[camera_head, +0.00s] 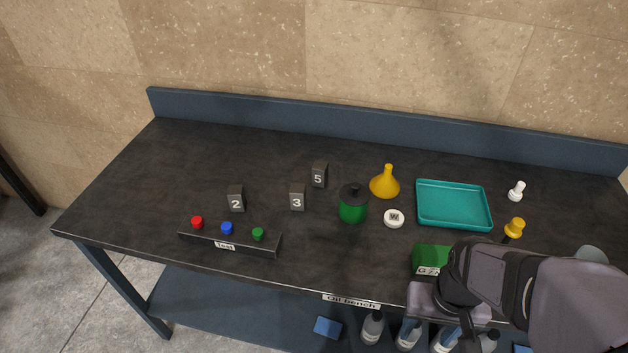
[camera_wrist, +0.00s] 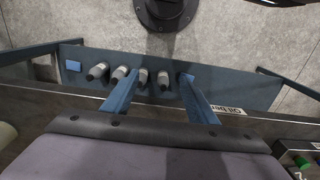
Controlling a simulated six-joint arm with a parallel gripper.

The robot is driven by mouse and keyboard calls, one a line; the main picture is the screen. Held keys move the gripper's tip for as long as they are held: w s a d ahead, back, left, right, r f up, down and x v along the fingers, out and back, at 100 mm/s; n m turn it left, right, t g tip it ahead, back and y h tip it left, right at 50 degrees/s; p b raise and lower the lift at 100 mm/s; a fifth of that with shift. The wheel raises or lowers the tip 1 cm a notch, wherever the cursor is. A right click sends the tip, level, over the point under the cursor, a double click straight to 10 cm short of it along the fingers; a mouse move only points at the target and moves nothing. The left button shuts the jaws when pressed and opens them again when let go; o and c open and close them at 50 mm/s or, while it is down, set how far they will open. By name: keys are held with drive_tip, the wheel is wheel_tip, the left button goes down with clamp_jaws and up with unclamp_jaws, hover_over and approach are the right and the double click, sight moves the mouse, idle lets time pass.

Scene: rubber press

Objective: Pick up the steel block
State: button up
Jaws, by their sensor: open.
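No thing in view is marked as the steel block, and I cannot tell which one it is. Small dark grey upright blocks stand on the bench in the head view: block 2 (camera_head: 236,199), block 3 (camera_head: 298,197) and block 5 (camera_head: 319,174). My gripper (camera_wrist: 158,75) shows in the wrist view with its two blue fingers apart and nothing between them. It points past the bench's front edge towards the lower shelf. In the head view my arm covers the bench's front right, well to the right of the numbered blocks. The fingers are hard to make out there.
The dark bench (camera_head: 130,195) has a raised back edge. On it are a button box (camera_head: 245,245), green jar (camera_head: 353,206), yellow funnel (camera_head: 385,184), white W disc (camera_head: 394,218), teal tray (camera_head: 455,205) and green box (camera_head: 430,259). Bottles (camera_wrist: 141,75) stand on the lower shelf.

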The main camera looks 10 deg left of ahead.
sight(296, 200)
drive_tip(key=shift+w, duration=0.1)
